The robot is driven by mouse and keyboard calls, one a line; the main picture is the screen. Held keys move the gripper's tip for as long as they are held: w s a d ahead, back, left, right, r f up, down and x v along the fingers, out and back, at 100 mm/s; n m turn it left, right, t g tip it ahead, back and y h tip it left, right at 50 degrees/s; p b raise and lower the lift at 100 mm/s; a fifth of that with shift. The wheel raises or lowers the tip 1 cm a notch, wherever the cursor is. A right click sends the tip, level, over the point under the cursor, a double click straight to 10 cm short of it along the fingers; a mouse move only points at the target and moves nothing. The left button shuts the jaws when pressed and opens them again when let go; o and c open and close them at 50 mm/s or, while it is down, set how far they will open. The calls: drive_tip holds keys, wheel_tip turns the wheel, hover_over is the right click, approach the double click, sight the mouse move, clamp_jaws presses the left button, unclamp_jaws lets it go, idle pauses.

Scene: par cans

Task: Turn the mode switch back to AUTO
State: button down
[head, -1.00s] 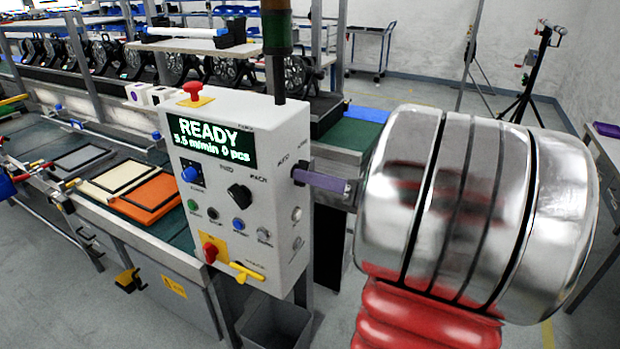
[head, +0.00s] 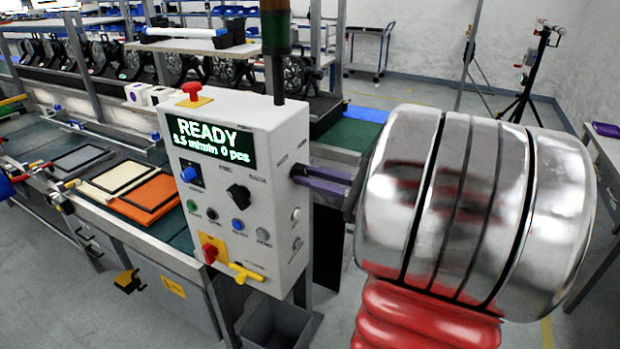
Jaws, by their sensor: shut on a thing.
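The white control box (head: 232,178) stands left of centre, with a lit display (head: 211,142) reading READY and 0 pcs. My gripper (head: 297,173) reaches in from the right. Its purple fingers meet the box's right side face, near small labels, and are shut on the mode switch there. The fingertips hide the switch, so I cannot read its position.
A red mushroom button (head: 193,90) tops the box. The front carries a black knob (head: 238,195), several buttons and a yellow handle (head: 246,273). The conveyor with trays (head: 147,198) lies left; a grey bin (head: 275,325) stands below.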

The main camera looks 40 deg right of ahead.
drive_tip(key=shift+n, duration=1.6)
drive_tip(key=c, duration=1.7)
unclamp_jaws()
drive_tip(key=shift+s, duration=0.1)
drive_tip(key=v, duration=1.3)
drive_tip(key=shift+s+d, duration=0.1)
drive_tip(key=shift+s, duration=0.25)
